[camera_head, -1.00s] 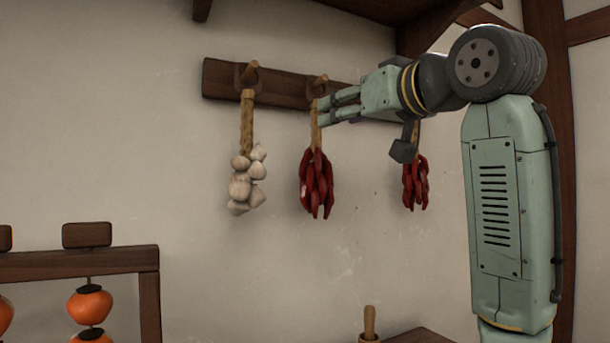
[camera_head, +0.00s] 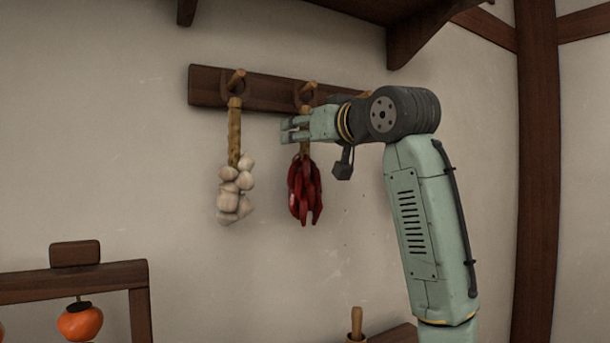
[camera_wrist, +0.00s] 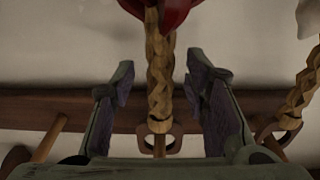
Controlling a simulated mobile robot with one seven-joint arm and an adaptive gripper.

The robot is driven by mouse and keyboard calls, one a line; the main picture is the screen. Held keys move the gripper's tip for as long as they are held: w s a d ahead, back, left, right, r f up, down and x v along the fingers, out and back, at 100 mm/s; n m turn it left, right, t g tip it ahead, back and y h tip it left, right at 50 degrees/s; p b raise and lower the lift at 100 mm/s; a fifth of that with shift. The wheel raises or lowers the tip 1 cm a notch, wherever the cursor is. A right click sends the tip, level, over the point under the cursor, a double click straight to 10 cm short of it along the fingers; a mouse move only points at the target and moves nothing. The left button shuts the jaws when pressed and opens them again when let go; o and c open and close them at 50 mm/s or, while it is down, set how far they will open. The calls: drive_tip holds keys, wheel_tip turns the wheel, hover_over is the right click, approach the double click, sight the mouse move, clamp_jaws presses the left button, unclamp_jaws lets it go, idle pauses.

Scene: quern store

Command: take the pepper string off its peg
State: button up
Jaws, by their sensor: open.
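The pepper string (camera_head: 305,190), a bunch of red peppers under a tan braid, hangs from the middle peg (camera_head: 310,87) of the dark wall rail. My gripper (camera_head: 288,130) is at the braid, just above the peppers. In the wrist view, which is upside down, the braid (camera_wrist: 160,75) runs between my two open fingers (camera_wrist: 160,82) with a gap on either side. Its loop (camera_wrist: 160,127) is around the peg, and a red pepper (camera_wrist: 172,10) shows at the top edge. My gripper and arm hide part of the braid in the head view.
A garlic string (camera_head: 234,185) hangs from the peg to the left, close by; its braid (camera_wrist: 303,90) shows at right in the wrist view. A shelf (camera_head: 420,25) overhangs at upper right. A wooden rack (camera_head: 75,280) with an orange hanging fruit stands at lower left.

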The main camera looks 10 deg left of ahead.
drive_tip(key=shift+c, duration=0.3)
clamp_jaws()
idle(0.4)
